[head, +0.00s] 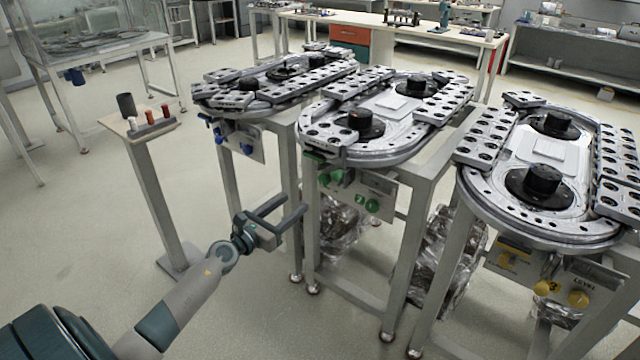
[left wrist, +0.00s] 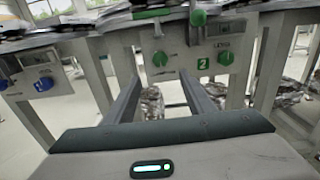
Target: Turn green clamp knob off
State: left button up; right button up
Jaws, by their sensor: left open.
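The middle ring track's front panel (head: 366,187) has green controls and a green "2" label. One green knob (left wrist: 160,58) is on the panel's left in the left wrist view; another green knob (left wrist: 226,58) is right of the label and shows in the head view (head: 372,205). I cannot read which one is the clamp knob. A green round-ended part (left wrist: 198,18) sticks out above them. My left gripper (head: 294,204) is open and empty, apart from the panel. In the left wrist view its fingers (left wrist: 160,78) point at the panel, with the left knob between them.
A blue-knob track (head: 233,139) stands left and a yellow-knob track (head: 555,275) right. Metal legs (head: 309,220) stand close beside my left gripper. A small stand (head: 140,128) with cylinders is at left. Wrapped bundles (head: 342,228) lie under the tracks.

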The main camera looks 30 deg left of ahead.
pick_arm(q)
send_near(322, 182)
jog(key=w, duration=0.4)
jog(key=w+b, duration=0.1)
jog(key=w, duration=0.2)
jog(key=shift+w+d, duration=0.1)
jog(key=shift+d, duration=0.15)
jog(key=shift+w+b, duration=0.3)
jog(key=shift+w, duration=0.55)
pick_arm(e)
jog(key=shift+w+a+r, duration=0.1)
jog(key=shift+w+r, duration=0.1)
jog(key=shift+r, duration=0.55)
jog(key=shift+w+a+r, duration=0.1)
jog(key=shift+w+r, duration=0.1)
jog(key=shift+r, duration=0.5)
jog(key=shift+w+r, duration=0.2)
jog(key=shift+r, duration=0.55)
pick_arm(q)
jog(key=shift+r, duration=0.1)
jog(key=c, duration=1.1)
jog(key=shift+o, duration=0.2)
